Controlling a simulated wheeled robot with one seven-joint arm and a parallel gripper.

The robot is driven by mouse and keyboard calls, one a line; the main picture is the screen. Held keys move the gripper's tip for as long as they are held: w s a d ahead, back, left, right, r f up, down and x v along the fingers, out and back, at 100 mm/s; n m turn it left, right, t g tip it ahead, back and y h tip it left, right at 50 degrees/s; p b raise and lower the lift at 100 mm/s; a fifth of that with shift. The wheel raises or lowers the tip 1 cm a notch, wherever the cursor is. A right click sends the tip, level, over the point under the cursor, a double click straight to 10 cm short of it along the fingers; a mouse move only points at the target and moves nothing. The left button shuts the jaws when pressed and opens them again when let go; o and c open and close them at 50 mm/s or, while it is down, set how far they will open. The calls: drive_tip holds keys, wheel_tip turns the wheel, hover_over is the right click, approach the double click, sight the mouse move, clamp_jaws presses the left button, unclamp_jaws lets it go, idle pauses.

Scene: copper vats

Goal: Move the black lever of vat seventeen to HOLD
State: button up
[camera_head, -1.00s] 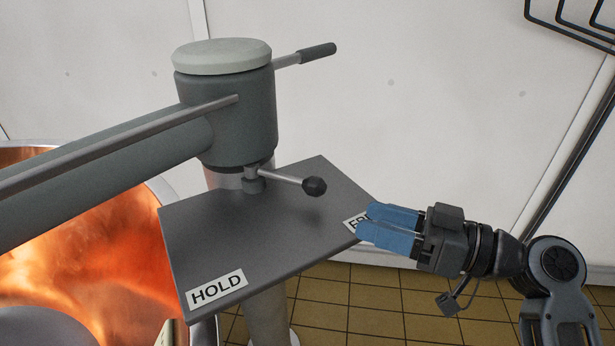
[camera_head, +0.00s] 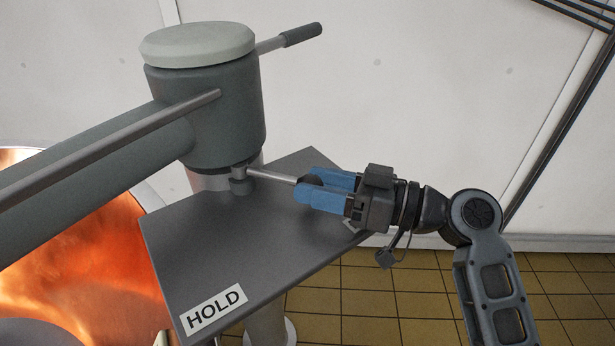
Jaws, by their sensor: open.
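The lever (camera_head: 272,176) is a short metal rod standing out to the right from a pivot under the grey-green cylinder, above the grey plate (camera_head: 222,230). Its black knob (camera_head: 313,180) shows partly between the blue fingers. My gripper (camera_head: 305,184) is open, with one finger on either side of the knob; I cannot tell whether they touch it. A white HOLD label (camera_head: 214,310) lies on the near left corner of the plate. The other label near the right corner is mostly hidden behind my gripper. No vat number shows.
A copper vat (camera_head: 95,275) stands at the left. A thick grey-green arm with a thin rod (camera_head: 110,135) runs left from the cylinder (camera_head: 205,110). A second, dark-gripped handle (camera_head: 302,34) sticks out at the upper right. The plate between lever and HOLD is clear.

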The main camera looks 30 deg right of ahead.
drive_tip(key=shift+x, duration=1.05)
clamp_jaws()
